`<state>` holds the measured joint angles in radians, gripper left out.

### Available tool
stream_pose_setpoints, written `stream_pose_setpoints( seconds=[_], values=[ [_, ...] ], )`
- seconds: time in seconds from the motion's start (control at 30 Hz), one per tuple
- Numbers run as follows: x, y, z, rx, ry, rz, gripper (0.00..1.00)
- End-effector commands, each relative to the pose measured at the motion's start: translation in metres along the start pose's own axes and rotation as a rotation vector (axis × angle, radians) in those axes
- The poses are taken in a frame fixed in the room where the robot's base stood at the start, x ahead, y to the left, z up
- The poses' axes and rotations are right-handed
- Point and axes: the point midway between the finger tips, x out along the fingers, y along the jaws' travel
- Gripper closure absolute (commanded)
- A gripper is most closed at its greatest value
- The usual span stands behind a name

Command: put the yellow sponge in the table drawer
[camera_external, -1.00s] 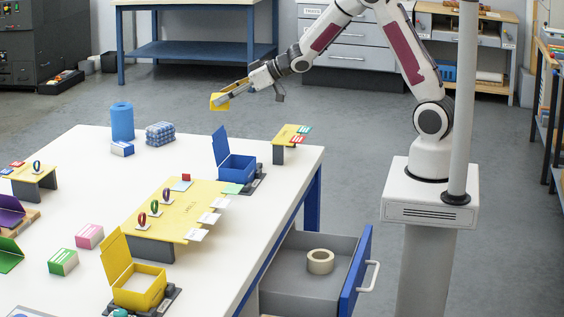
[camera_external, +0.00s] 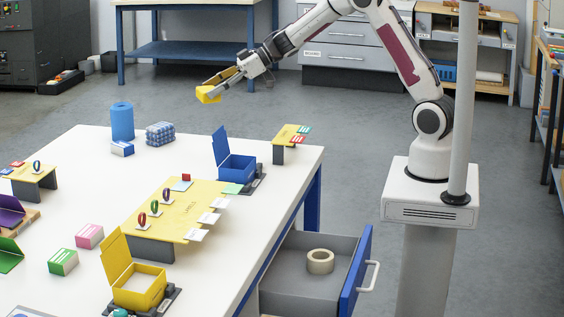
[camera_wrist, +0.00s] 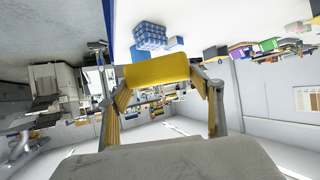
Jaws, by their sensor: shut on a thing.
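The yellow sponge (camera_external: 208,94) is held in the air above the far edge of the white table. My gripper (camera_external: 222,84) is shut on it, and the sponge is apart from the table. In the wrist view the sponge (camera_wrist: 157,71) spans between the two fingers of my gripper (camera_wrist: 160,84). The table drawer (camera_external: 312,272) is pulled out at the right side of the table, with a blue front and a pale handle. A roll of tape (camera_external: 320,261) lies inside it, with bare grey floor around the roll.
The white table (camera_external: 210,150) carries an open blue box (camera_external: 236,166), an open yellow box (camera_external: 139,288), a yellow label stand (camera_external: 178,208), a blue roll (camera_external: 122,122) and a blue checkered bundle (camera_external: 160,134). A pale vertical post (camera_external: 462,100) stands at the right.

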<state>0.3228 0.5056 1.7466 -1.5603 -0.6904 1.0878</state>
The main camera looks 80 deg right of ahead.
Motion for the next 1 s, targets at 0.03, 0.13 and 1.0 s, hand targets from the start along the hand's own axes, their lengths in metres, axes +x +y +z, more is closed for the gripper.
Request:
stream_pose_setpoints(
  seconds=[0.03,0.13,1.0],
  values=[
    [0.001,-0.002,-0.002,-0.018,0.002,-0.030,0.46],
    [0.002,-0.011,-0.003,-0.057,0.001,-0.103,0.46],
    [-0.058,-0.124,0.070,-0.423,0.000,-0.777,0.46]
  ],
)
